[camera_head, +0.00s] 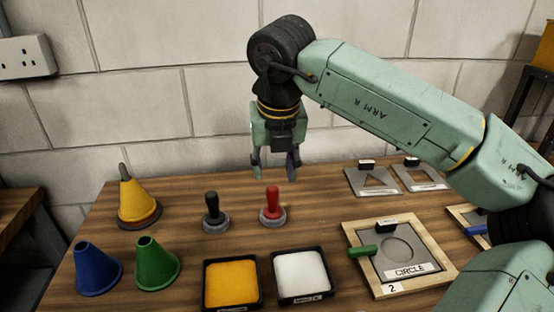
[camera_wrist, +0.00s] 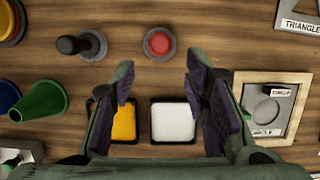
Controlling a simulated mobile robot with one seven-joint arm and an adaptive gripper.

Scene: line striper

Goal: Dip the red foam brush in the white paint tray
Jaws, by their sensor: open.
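The red foam brush (camera_head: 272,205) stands upright on the wooden table, its red handle above a round grey foam base. In the wrist view the red brush (camera_wrist: 159,43) shows from above, beyond the fingertips and roughly midway between them. The white paint tray (camera_head: 301,297) is a black square tray of white paint at the front of the table. In the wrist view the white paint tray (camera_wrist: 174,142) lies between my fingers. My gripper (camera_head: 277,172) is open, empty and pointing down, well above the table; it also shows in the wrist view (camera_wrist: 159,78).
A black-handled brush (camera_head: 213,213) stands left of the red one. A yellow paint tray (camera_head: 231,284) is left of the white tray. Blue, green and yellow cones (camera_head: 157,265) fill the left side.

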